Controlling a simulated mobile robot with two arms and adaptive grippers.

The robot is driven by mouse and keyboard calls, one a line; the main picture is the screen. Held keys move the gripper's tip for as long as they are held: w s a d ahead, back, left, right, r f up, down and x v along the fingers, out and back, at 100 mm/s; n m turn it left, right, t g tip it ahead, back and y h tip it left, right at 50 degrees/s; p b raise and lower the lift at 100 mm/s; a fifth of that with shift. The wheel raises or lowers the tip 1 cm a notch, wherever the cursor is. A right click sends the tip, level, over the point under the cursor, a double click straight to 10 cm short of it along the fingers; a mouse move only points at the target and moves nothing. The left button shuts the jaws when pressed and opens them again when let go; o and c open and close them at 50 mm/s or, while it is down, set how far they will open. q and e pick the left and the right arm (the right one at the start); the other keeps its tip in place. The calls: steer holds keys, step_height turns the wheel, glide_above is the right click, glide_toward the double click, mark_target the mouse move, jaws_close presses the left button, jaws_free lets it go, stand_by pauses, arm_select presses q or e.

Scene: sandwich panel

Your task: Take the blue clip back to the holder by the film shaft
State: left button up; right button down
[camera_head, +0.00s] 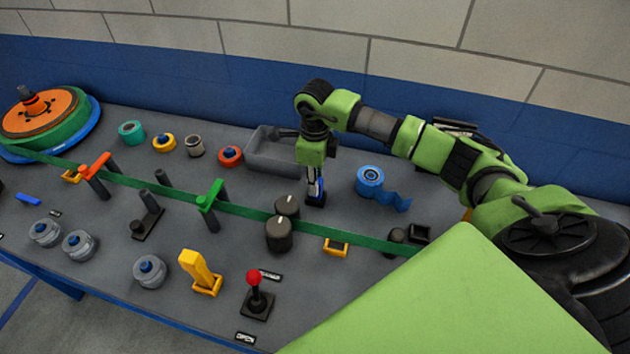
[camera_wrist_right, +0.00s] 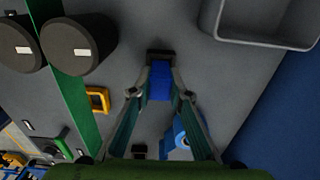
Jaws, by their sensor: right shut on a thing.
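My right gripper (camera_head: 314,178) points down at the panel, behind the two dark knobs and in front of the grey tray. It is shut on the blue clip (camera_head: 316,198). In the right wrist view the clip (camera_wrist_right: 160,84) sits between the two fingertips (camera_wrist_right: 161,88), with a dark piece (camera_wrist_right: 161,55) against its far end. I cannot tell whether this dark piece is a holder or part of the clip. I cannot tell for sure which part is the film shaft. My left gripper is not in view.
A green film strip (camera_head: 250,213) crosses the panel past dark knobs (camera_head: 279,236). A grey tray (camera_head: 277,157) stands behind my gripper, and a blue tape roll (camera_head: 369,181) stands to its right. A reel (camera_head: 42,118) is at far left. A red-topped joystick (camera_head: 255,290) stands in front.

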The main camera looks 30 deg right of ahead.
steer(key=shift+f, duration=0.1)
steer(key=shift+f+b, duration=0.7)
steer(key=shift+b, duration=0.1)
steer(key=c, duration=1.8)
jaws_free()
steer(key=shift+r, duration=0.1)
steer(key=shift+r+p, duration=2.15)
steer(key=shift+r, duration=1.3)
